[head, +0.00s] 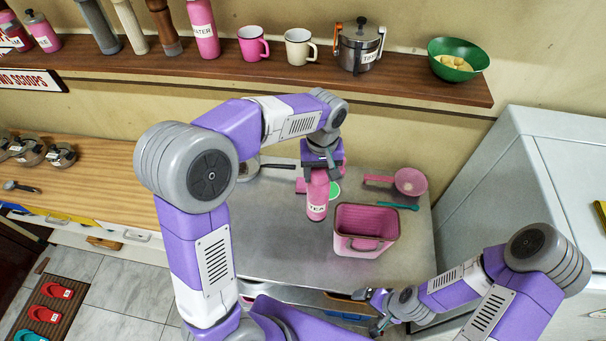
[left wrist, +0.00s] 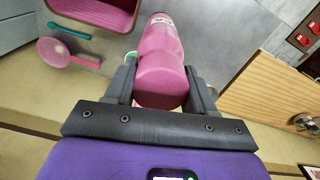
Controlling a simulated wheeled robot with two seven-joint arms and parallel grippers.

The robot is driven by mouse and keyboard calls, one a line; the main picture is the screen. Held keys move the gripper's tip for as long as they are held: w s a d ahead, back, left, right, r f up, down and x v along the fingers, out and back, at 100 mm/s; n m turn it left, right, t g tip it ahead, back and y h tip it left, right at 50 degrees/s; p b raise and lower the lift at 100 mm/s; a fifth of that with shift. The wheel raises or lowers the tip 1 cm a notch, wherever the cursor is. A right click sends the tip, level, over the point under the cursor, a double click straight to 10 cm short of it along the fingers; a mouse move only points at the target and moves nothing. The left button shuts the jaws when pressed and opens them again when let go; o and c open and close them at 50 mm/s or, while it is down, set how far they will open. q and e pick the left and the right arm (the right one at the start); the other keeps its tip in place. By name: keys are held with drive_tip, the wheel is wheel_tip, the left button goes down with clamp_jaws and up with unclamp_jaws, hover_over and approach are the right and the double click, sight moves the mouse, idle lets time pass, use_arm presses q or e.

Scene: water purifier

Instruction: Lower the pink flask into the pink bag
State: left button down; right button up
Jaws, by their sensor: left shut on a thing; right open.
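The pink flask (head: 317,197) with a white label is held upright in my left gripper (head: 321,172), just left of the bag in the head view. In the left wrist view the flask (left wrist: 161,65) sits between the two dark fingers of the left gripper (left wrist: 162,85). My right gripper (head: 375,311) is open and empty by the counter's front edge.
A pink ladle or pan (head: 409,181) and a teal spoon (head: 398,206) lie behind the bag on the grey counter (head: 290,245). A green-and-white item (head: 334,189) is behind the flask. A shelf (head: 220,68) with mugs and bottles runs above.

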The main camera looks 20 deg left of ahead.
use_arm(q)
drive_tip(key=w+d+r, duration=0.1)
drive_tip(key=d+r, duration=0.1)
drive_tip(key=d, duration=0.5)
drive_tip(key=w+d+r, duration=0.2)
drive_tip(key=d+r, duration=0.1)
drive_tip(key=d, duration=0.5)
drive_tip(key=shift+w+d+r, duration=0.15)
drive_tip(key=shift+d+r, duration=0.05)
drive_tip(key=shift+r, duration=0.15)
